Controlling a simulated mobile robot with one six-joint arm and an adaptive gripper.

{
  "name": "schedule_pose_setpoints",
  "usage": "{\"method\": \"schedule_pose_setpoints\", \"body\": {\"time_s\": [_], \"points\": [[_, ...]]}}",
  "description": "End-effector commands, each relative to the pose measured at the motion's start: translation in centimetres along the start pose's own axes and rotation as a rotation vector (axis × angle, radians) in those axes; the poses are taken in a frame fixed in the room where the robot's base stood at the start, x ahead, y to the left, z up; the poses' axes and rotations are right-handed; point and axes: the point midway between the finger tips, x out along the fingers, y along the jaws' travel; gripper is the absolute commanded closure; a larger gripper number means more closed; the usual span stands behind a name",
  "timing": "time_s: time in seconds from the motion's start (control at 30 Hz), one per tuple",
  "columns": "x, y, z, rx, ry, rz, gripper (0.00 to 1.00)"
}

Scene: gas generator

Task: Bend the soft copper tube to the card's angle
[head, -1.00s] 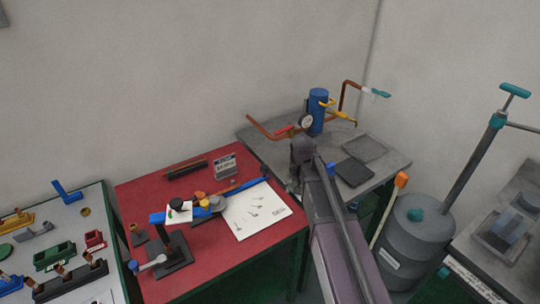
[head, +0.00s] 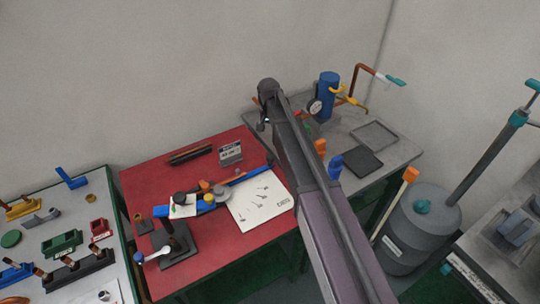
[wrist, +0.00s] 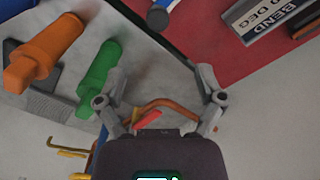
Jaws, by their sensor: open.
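My gripper (wrist: 160,85) is open and empty in the wrist view, with its two fingers spread apart. In the head view its end (head: 265,122) hangs near the back right corner of the red table. The angle card (head: 230,153) stands at the back of that table. In the wrist view its text (wrist: 265,15) reads BEND and DEG, with the number cut off. A thin copper-coloured tube (head: 190,152) seems to lie on a dark holder left of the card. The bender (head: 207,203), with blue handles and a dark stand, is mid-table.
A white sheet with angle drawings (head: 258,201) lies right of the bender. The grey table (head: 405,150) carries a blue cylinder (head: 328,91) with copper pipes. Orange (wrist: 45,52) and green (wrist: 100,75) handles rise near my gripper in the wrist view. A grey tank (head: 415,235) stands right.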

Motion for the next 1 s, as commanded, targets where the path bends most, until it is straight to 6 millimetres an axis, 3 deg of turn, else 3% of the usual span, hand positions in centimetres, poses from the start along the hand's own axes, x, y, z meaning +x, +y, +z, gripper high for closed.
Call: {"method": "schedule_pose_setpoints", "body": {"time_s": [0.37,1.0], "points": [[1.2,0.8,-0.4,0.01,0.0,0.0,0.12],[6.1,1.0,-0.5,0.012,0.0,0.0,0.12]]}}
